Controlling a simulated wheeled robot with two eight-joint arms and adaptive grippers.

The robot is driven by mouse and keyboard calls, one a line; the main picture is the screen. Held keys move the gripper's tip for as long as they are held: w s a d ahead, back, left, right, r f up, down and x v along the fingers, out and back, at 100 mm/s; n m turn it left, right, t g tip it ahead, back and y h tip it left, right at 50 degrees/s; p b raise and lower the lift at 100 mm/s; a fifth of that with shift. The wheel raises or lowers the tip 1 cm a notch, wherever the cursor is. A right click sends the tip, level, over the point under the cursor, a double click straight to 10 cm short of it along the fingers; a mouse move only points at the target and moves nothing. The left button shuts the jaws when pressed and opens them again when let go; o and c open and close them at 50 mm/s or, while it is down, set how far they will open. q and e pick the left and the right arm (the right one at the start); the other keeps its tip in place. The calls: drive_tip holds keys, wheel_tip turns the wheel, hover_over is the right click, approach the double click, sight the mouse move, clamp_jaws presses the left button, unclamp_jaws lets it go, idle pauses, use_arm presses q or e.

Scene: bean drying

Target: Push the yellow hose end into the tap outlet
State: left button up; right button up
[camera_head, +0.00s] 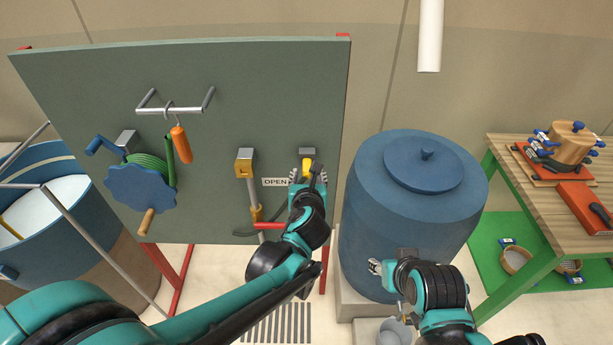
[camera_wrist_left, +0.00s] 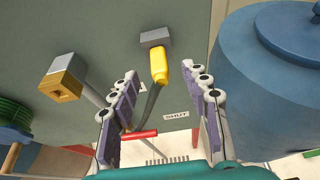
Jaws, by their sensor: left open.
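The yellow hose end (camera_head: 307,164) points up at the underside of a grey block (camera_head: 307,151) on the dark green board. In the left wrist view the yellow hose end (camera_wrist_left: 160,66) meets the grey block (camera_wrist_left: 155,38), and a dark hose hangs below it. I cannot tell how deep it sits, or whether this block is the tap outlet. My left gripper (camera_head: 308,174) is open below the block, its fingers (camera_wrist_left: 162,100) apart on both sides of the hose. My right gripper (camera_head: 376,267) is in front of the blue barrel; its jaws are too small to judge.
A brass-coloured fitting (camera_head: 244,163) with a grey bar is left of the hose. An orange handle (camera_head: 181,145) hangs from a rail farther left, near a blue crank wheel (camera_head: 140,188). The blue barrel (camera_head: 410,215) stands close right. A wooden table (camera_head: 535,180) is far right.

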sight(307, 168)
use_arm(q)
drive_tip(key=b+x, duration=0.1)
drive_tip(key=x, duration=0.5)
drive_tip(key=shift+w+a+f, duration=0.1)
drive_tip(key=shift+w+f, duration=0.1)
drive_tip(key=shift+w, duration=0.05)
clamp_jaws()
